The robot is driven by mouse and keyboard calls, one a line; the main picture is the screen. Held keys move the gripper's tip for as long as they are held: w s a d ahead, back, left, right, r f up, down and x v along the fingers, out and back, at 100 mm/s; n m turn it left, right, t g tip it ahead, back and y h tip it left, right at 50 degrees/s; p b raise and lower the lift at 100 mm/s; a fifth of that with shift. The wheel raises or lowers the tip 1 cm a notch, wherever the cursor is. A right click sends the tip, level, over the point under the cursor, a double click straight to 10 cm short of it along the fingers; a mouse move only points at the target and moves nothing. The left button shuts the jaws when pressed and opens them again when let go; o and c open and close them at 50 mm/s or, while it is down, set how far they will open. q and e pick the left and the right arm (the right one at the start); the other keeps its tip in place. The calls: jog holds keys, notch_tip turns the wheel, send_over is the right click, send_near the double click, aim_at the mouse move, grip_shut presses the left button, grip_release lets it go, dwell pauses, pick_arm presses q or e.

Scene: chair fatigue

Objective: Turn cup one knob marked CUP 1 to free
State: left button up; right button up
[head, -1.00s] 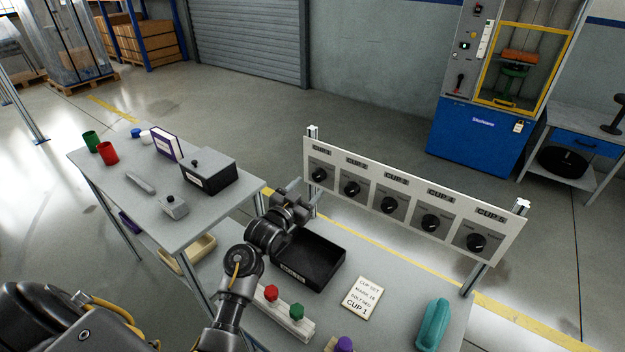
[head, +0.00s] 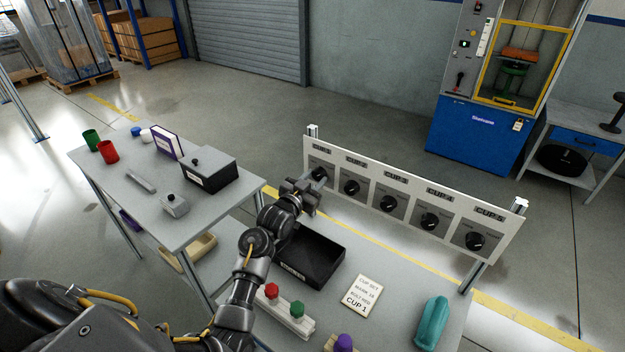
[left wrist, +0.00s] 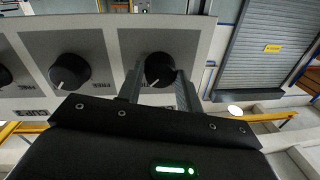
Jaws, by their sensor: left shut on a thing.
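A white panel (head: 365,163) holds a row of several black knobs marked CUP 1 to CUP 5. My left gripper (head: 315,182) is at the leftmost knob, the CUP 1 knob (head: 318,173), at the panel's left end. In the left wrist view the gripper fingers (left wrist: 160,88) stand on both sides of this knob (left wrist: 159,69) and are shut on it. Its pointer line shows near its lower edge. The neighbouring knob, CUP 2 (head: 351,188), is untouched. My right gripper is not in view.
Below the panel a black tray (head: 336,274) stands on the bench. A card reading CUP 1 (head: 362,295), a teal object (head: 432,324) and a rack with red and green knobs (head: 290,320) lie nearer. A side table (head: 130,190) stands left.

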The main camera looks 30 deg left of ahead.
pick_arm(q)
jog(key=shift+a, duration=0.1)
jog(key=shift+c, duration=0.2)
jog(key=shift+r+n+p, duration=0.15)
jog(key=shift+n+p, duration=0.15)
jog(key=shift+p, duration=0.1)
jog(key=n+p, duration=0.3)
jog(key=shift+r+p, duration=0.2)
jog(key=shift+p, duration=0.15)
jog(key=n+p, duration=0.3)
jog(key=shift+n+g, duration=0.3)
jog(key=shift+n, duration=0.1)
jog(key=n+p, duration=0.2)
jog(key=n, duration=0.1)
jog(key=shift+p, duration=0.35)
jog(key=n+p, duration=0.2)
jog(key=n, duration=0.1)
jog(key=shift+n+h, duration=0.3)
jog(key=shift+h, duration=0.1)
jog(key=shift+n+g+h+p, duration=0.3)
jog(key=shift+n+p, duration=0.55)
jog(key=shift+n, duration=0.55)
jog(key=shift+f, duration=0.1)
